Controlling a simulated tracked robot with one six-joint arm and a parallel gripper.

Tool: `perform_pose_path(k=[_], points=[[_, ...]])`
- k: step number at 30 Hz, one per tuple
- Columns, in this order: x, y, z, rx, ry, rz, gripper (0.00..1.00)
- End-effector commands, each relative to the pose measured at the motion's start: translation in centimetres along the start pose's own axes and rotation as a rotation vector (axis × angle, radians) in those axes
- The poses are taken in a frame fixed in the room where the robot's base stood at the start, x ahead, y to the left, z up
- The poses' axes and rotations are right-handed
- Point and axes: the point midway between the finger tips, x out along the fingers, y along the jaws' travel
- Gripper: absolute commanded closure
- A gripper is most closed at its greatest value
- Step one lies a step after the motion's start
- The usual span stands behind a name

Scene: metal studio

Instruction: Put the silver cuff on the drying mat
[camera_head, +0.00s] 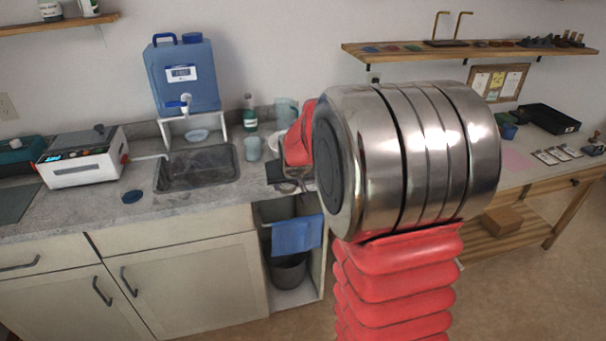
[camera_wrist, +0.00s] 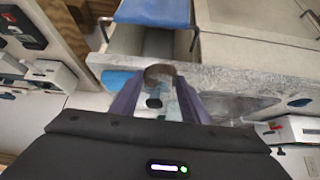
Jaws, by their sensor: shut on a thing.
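My gripper (camera_wrist: 158,85) points down over the right end of the grey counter, by the sink. Its two fingers are closed on a curved metallic band, the silver cuff (camera_wrist: 160,71), seen between the fingertips in the wrist view. In the head view my gripper (camera_head: 291,184) shows only partly beside my large arm, and I cannot make out the cuff or mat.
The sink (camera_head: 197,168) lies left of my gripper, with a blue water jug (camera_head: 182,75) behind it and a white cleaner (camera_head: 84,160) farther left. A green bottle (camera_head: 249,112) and a cup (camera_head: 252,148) stand near the arm. A blue towel (camera_head: 296,236) hangs below the counter.

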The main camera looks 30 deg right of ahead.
Motion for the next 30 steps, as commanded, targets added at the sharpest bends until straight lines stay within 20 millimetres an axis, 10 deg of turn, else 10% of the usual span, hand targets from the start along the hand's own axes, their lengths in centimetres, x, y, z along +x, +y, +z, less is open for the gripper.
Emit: perform_pose_path(k=[19, 30], points=[[0.8, -16.2, 10.2, -0.235, -0.002, -0.176, 0.84], [0.5, -18.6, 12.3, -0.277, 0.001, -0.208, 0.84]])
